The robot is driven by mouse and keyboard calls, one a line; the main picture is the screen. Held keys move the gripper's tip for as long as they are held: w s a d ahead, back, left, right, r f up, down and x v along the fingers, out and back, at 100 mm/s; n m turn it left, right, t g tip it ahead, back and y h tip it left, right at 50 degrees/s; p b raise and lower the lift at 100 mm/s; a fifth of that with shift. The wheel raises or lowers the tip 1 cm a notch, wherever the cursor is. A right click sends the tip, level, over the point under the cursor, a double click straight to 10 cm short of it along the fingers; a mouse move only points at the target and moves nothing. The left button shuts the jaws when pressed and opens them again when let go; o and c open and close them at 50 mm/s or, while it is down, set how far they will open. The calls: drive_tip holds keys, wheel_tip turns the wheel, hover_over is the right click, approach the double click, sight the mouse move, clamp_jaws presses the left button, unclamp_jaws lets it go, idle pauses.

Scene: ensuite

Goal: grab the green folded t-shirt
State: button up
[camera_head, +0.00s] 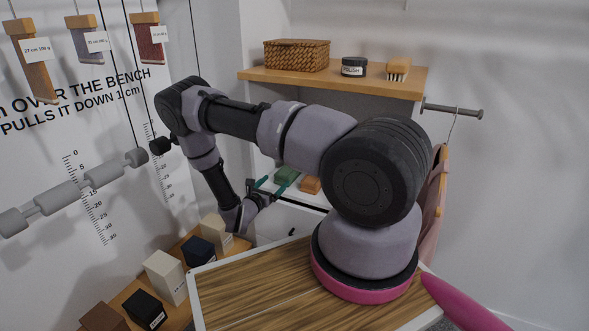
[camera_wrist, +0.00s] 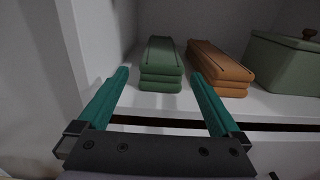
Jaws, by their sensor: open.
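The green folded t-shirt (camera_wrist: 161,66) lies as a layered stack on a white shelf, in the middle of the wrist view. In the head view it is a small green patch (camera_head: 286,175) beyond my gripper. My gripper (camera_wrist: 162,82) is open and empty, with its teal fingers pointing at the shelf. The green t-shirt shows between and beyond the two fingertips, apart from them as far as I can tell. My gripper also shows in the head view (camera_head: 274,182), partly in front of the shelf.
An orange-brown folded stack (camera_wrist: 220,67) lies just right of the green one. A green lidded box (camera_wrist: 285,62) stands farther right. A white wall (camera_wrist: 96,40) bounds the left side. Above, a wooden shelf (camera_head: 345,82) holds a basket, a polish jar and a brush.

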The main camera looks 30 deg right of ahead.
sight(287, 170)
drive_tip(key=x, duration=0.4)
drive_tip(key=shift+w+d, duration=0.25)
drive_tip(key=shift+d, duration=0.05)
drive_tip(key=shift+x, duration=2.75)
drive_tip(key=shift+s+d+r, duration=0.1)
drive_tip(key=shift+r, duration=0.05)
drive_tip(key=c, duration=1.2)
drive_tip(key=shift+c, duration=0.2)
drive_tip(key=shift+r, duration=0.1)
